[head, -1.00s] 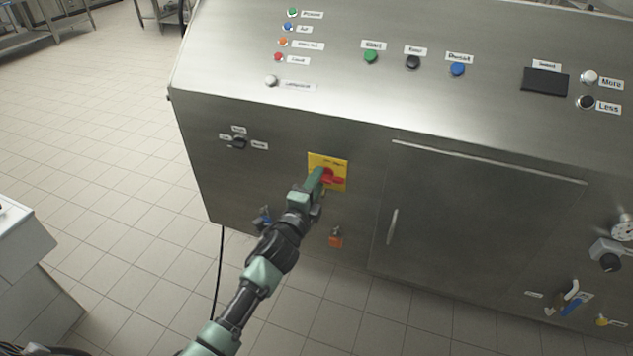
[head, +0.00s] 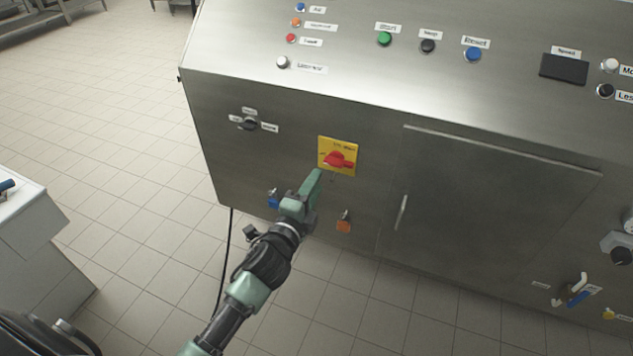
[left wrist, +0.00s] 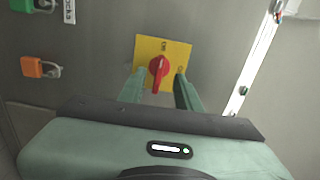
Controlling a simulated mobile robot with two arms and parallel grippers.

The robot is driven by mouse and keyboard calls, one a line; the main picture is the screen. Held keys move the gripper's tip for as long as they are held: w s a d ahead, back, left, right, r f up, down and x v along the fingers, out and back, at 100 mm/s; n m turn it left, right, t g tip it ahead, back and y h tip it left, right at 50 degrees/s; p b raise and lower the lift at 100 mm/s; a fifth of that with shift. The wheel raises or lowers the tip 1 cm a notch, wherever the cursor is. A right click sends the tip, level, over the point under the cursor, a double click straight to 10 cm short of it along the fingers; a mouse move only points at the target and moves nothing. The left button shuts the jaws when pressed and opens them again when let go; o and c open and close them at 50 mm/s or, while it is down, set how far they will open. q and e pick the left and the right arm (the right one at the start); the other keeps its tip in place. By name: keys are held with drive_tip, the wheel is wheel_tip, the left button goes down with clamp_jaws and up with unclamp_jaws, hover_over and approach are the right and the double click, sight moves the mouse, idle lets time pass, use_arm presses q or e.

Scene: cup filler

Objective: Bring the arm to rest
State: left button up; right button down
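My left gripper (head: 316,182) is in front of the steel machine's panel, just below and left of a red rotary switch (head: 338,160) on a yellow plate (head: 325,143). My right gripper does not show.
The steel machine (head: 290,110) fills the right and centre, with buttons on its sloped top and a door (head: 490,200). Blue (head: 273,200) and orange (head: 344,226) padlocks hang below the switch. A white cabinet (head: 35,225) stands at left. Tiled floor lies between.

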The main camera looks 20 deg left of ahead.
use_arm(q)
drive_tip(key=s+f+n+g, duration=0.25)
drive_tip(key=s+f, duration=0.25)
drive_tip(key=f, duration=0.6)
drive_tip(key=s+a+f+n+g+p, duration=0.1)
drive_tip(key=s+f+n+g, duration=0.2)
drive_tip(key=f, duration=0.8)
drive_tip(key=s+f+n+g, duration=0.25)
drive_tip(key=s+f, duration=0.35)
drive_tip(key=f, duration=0.5)
drive_tip(key=s+f+n+g, duration=0.2)
drive_tip(key=s+f, duration=0.4)
drive_tip(key=s, duration=0.6)
drive_tip(key=s+f+n+g, duration=0.3)
drive_tip(key=s+f, duration=0.4)
drive_tip(key=s, duration=0.6)
drive_tip(key=s+a+f+n+g+p, duration=0.1)
drive_tip(key=s+f+g, duration=0.3)
drive_tip(key=s, duration=0.9)
wheel_tip(320, 180, down, 3)
drive_tip(key=shift+r+n+y, duration=0.1)
drive_tip(key=shift+n+y, duration=0.2)
drive_tip(key=shift+n, duration=0.6)
drive_tip(key=shift+w, duration=0.1)
drive_tip(key=shift+c, duration=0.2)
